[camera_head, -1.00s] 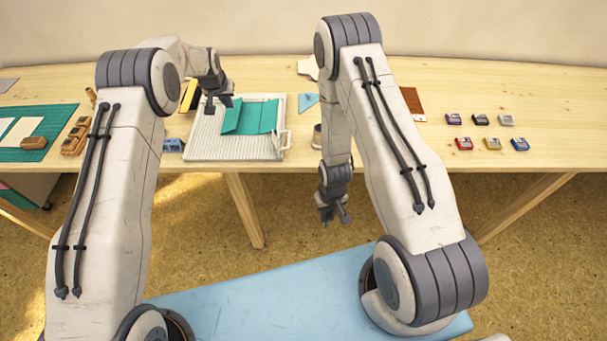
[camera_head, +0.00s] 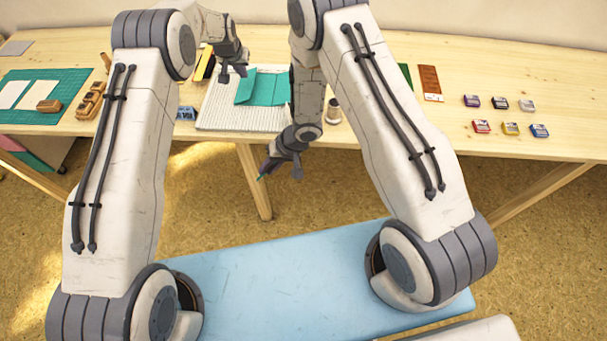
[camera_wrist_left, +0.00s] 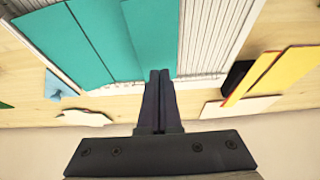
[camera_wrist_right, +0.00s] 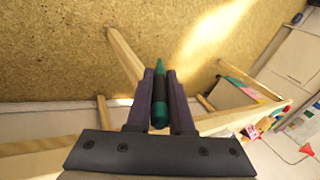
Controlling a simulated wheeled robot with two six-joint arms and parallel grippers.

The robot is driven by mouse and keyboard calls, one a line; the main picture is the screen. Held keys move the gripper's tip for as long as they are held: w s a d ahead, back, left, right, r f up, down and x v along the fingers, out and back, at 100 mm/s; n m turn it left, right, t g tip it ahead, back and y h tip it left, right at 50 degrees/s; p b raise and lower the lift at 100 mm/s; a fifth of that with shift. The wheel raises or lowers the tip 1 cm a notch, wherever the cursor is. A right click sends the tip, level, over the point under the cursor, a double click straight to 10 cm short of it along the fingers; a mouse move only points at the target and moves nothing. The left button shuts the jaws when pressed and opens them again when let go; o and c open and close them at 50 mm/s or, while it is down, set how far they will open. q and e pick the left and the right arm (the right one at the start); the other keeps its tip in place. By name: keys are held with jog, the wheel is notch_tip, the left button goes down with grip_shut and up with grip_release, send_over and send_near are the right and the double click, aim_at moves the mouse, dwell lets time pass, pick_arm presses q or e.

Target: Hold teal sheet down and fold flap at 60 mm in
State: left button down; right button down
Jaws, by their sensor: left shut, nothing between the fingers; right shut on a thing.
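The teal sheet (camera_head: 264,88) lies on a white ribbed board (camera_head: 235,124) on the table. It shows lines across it in the left wrist view (camera_wrist_left: 105,35). My left gripper (camera_head: 233,73) is shut and empty at the sheet's far edge. In the left wrist view its fingertips (camera_wrist_left: 160,72) overlap that edge; whether they press on it I cannot tell. My right gripper (camera_head: 280,172) is off the table's front edge, over the floor. It is shut on a slim green tool with a dark middle band (camera_wrist_right: 160,88). My right arm hides the board's right part.
Wooden stamps (camera_head: 88,103) and a green cutting mat (camera_head: 60,88) lie to the left.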

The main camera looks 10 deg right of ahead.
aim_at(246, 85)
jog(key=w+a+r+m+t, duration=0.3)
jog(key=a+r+m, duration=0.1)
jog(key=a+r, duration=0.25)
jog(key=w+a+r+m+t, duration=0.3)
jog(key=w+a+r+m, duration=0.15)
jog(key=r, duration=0.35)
jog(key=d+r+m+t+h, duration=0.1)
jog(key=d+m+t+h, duration=0.3)
jog(key=d, duration=1.2)
jog(key=m+h, duration=0.4)
jog(key=m, duration=0.1)
jog(key=shift+r+m+t+h, duration=0.15)
jog(key=shift+m+t+h, duration=0.15)
jog(key=shift+m+h, duration=0.1)
